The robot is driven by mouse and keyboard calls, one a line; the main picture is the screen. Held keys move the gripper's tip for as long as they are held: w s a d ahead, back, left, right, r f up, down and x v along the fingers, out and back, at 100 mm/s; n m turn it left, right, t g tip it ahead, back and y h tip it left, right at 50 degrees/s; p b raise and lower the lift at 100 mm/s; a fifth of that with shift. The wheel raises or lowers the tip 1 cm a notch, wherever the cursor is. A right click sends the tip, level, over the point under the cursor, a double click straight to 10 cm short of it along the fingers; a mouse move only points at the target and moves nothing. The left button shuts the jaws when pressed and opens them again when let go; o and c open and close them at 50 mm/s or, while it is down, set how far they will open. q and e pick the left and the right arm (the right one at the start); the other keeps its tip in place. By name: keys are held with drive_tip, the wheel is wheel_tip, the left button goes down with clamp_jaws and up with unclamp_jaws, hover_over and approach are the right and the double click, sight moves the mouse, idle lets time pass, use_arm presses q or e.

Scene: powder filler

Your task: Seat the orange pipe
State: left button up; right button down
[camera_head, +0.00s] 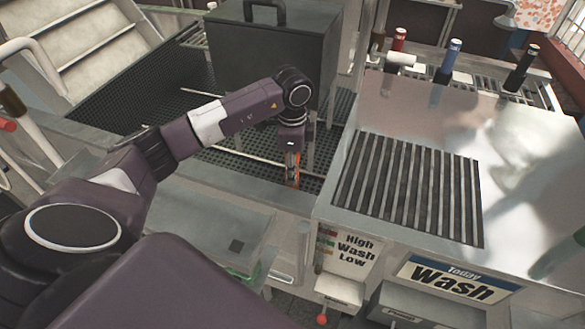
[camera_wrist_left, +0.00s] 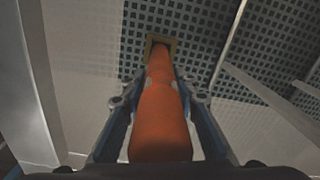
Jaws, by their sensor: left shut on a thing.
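The orange pipe (camera_wrist_left: 160,110) fills the middle of the left wrist view, running away from the camera between the fingers. My left gripper (camera_wrist_left: 160,92) is shut on it, one finger on each side. The pipe's far end meets a small brown square frame (camera_wrist_left: 161,43) at the perforated dark grating; I cannot tell how deep it sits. In the head view, my left gripper (camera_head: 292,170) points down at the near edge of the grating, with a bit of orange showing at its fingers. My right gripper is not in view.
A dark box with a handle (camera_head: 268,45) stands on the perforated grating (camera_head: 150,85) behind the gripper. A steel counter with a slatted grille (camera_head: 410,190) and a "Wash" sign (camera_head: 455,280) is to the right. Metal bars (camera_wrist_left: 228,45) flank the pipe.

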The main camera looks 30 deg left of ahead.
use_arm(q)
drive_tip(key=shift+f+b, duration=0.45)
drive_tip(key=shift+f, duration=0.4)
drive_tip(key=o, duration=1.2)
wheel_tip(320, 180, up, 12)
drive_tip(key=shift+r, duration=0.1)
